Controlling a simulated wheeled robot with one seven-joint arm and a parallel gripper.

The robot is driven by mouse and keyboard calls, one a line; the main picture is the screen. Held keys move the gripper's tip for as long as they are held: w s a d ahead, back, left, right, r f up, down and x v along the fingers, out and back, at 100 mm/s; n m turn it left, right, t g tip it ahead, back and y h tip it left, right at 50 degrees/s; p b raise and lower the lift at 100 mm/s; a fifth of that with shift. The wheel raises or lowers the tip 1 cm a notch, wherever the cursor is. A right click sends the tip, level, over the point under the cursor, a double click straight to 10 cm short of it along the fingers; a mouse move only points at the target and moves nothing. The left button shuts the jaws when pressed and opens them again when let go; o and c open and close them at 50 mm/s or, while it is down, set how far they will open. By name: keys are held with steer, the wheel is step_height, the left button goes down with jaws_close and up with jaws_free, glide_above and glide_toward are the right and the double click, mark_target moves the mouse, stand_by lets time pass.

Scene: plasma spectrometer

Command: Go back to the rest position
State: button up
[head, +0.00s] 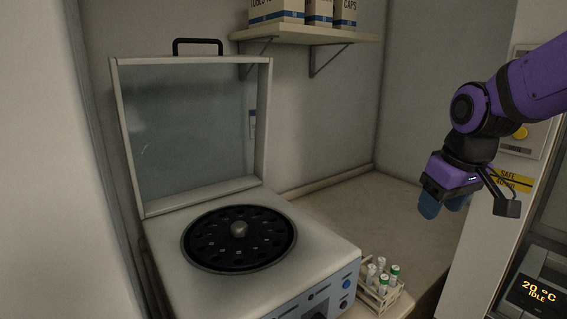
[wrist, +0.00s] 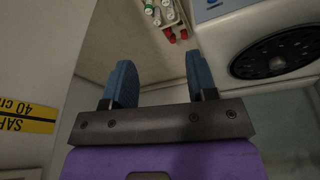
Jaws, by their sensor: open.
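My gripper (head: 443,204) hangs in the air at the right of the head view, right of the tube rack and higher than it, clear of everything. In the wrist view my gripper (wrist: 160,85) shows two blue fingers spread apart with nothing between them. The plasma spectrometer (head: 320,262) is a pale bench machine with its framed lid (head: 195,130) raised. Its dark round rotor (head: 238,238) is exposed with a knob in the middle. It also shows at the upper right of the wrist view (wrist: 225,35).
A small rack (head: 383,298) with several capped tubes stands right of the machine. A shelf (head: 310,36) with boxes is on the back wall. At right are a yellow label (head: 511,181) and a display unit (head: 538,292) reading 20 °C IDLE. The counter (head: 370,215) behind the rack is bare.

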steer(key=s+d+r+m+t, duration=0.1)
steer(key=s+r, duration=0.1)
steer(key=s, duration=0.5)
steer(key=s+d+r+m+t, duration=0.1)
steer(key=s+r+m, duration=0.1)
steer(key=s, duration=0.6)
steer(key=shift+d+r, duration=0.15)
steer(key=shift+r, duration=0.2)
steer(key=shift+s, duration=0.1)
